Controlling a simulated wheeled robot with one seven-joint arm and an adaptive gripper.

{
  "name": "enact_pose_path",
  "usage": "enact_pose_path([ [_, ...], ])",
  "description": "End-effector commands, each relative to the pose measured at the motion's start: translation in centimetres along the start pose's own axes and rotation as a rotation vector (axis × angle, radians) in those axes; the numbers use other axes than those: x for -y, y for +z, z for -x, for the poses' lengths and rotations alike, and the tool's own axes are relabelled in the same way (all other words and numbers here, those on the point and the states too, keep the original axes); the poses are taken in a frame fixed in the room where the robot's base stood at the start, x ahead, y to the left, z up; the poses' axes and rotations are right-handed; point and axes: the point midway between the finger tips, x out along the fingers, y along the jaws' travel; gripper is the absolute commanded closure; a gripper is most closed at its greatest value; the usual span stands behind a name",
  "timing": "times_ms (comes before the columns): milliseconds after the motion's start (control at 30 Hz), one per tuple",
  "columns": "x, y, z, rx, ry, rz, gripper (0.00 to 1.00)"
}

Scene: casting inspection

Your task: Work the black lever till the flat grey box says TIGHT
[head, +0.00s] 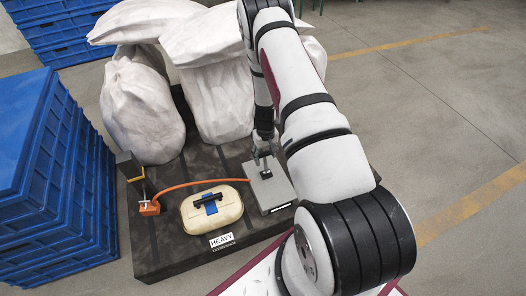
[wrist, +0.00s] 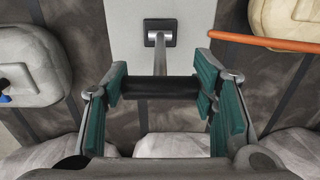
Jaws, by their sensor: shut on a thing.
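The flat grey box (head: 272,188) lies on a dark slab (head: 165,240) in the head view. Its top also shows in the wrist view (wrist: 122,22). The black lever (wrist: 160,87) is a black crossbar on a grey stem that rises from a black socket (wrist: 160,33) on the box. My gripper (wrist: 161,88) is shut on the crossbar, with one teal pad at each end of it. In the head view my gripper (head: 264,152) is at the far side of the box. A small pale strip shows on the box's near edge, but no wording on it can be read.
An orange hose (head: 190,184) runs from an orange fitting (head: 149,208) to the box. Blue crates (head: 55,180) are stacked left. Floor at right is clear.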

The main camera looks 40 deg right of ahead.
Motion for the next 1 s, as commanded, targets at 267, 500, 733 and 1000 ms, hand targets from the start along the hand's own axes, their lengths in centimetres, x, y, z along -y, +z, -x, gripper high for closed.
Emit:
enact_pose_path([
  [267,0.0,3.5,-0.5,0.020,-0.006,-0.005,0.98],
  [500,0.0,5.2,-0.9,-0.160,-0.008,-0.009,0.98],
  [733,0.1,6.0,-1.3,-0.249,-0.004,-0.003,0.97],
  [1000,0.2,6.8,-1.6,-0.246,-0.005,-0.002,0.97],
])
